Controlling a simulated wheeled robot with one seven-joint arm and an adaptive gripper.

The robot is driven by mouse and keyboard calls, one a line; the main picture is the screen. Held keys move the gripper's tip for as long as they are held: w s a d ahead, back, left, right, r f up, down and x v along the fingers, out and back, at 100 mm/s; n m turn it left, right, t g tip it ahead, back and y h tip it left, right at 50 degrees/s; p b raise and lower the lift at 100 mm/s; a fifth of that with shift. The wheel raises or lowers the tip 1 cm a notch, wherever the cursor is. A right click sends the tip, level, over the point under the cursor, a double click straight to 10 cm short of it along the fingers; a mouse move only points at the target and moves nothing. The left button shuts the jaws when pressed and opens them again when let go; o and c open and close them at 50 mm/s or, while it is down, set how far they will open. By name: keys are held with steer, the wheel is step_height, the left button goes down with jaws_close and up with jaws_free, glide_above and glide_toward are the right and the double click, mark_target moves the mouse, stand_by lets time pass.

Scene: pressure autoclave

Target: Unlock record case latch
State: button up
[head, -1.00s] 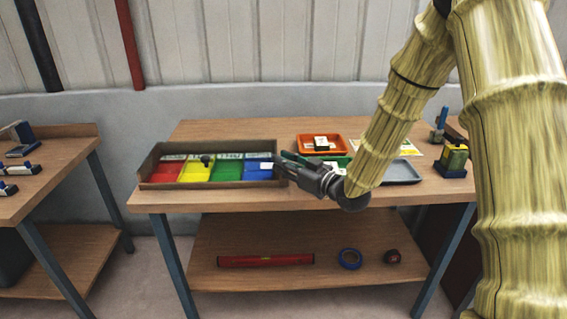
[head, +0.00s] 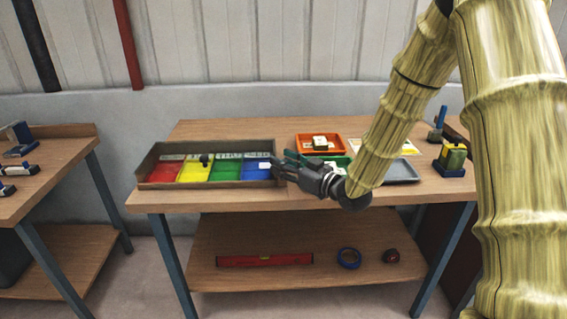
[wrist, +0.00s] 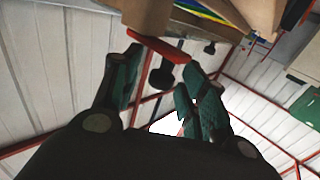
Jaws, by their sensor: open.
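A shallow brown open case (head: 157,153) lies on the left of the middle workbench, with red, yellow, green and blue panels inside. My gripper (head: 281,160) is at its right end, with its fingers apart. In the wrist view, my gripper (wrist: 162,66) is open. A flat red-orange piece (wrist: 160,47), possibly the latch, juts from a brown block edge between or just beyond the fingertips; I cannot tell whether they touch it. In the head view my gripper hides the case's right end, and no latch can be made out there.
Right of the case are an orange tray (head: 299,148), a green tray behind my wrist, and a grey tray (head: 403,172). A blue-and-yellow device (head: 453,160) stands at the right. A red level (head: 264,260) and blue tape roll (head: 349,258) lie on the shelf below.

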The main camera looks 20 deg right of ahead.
steer(key=v, duration=1.1)
steer(key=shift+s+d, duration=0.15)
steer(key=shift+s, duration=0.1)
steer(key=s+a+f+m+g+h+p, duration=0.2)
steer(key=s+f+g+h, duration=0.15)
steer(key=f, duration=0.85)
steer(key=s+a+f+m+g+h+p, duration=0.25)
steer(key=s+f, duration=0.25)
steer(key=f, duration=0.8)
steer(key=s+a+f+m+g+h+p, duration=0.1)
steer(key=s+f+g, duration=0.3)
steer(key=s, duration=1)
steer(key=s+a+f+m+g+h+p, duration=0.1)
steer(key=s+a+f+g, duration=0.2)
steer(key=s+f, duration=0.8)
steer(key=s+g, duration=0.2)
steer(key=s, duration=0.1)
steer(key=shift+g+h, duration=0.3)
steer(key=shift+h, duration=0.1)
steer(key=shift+o, duration=0.5)
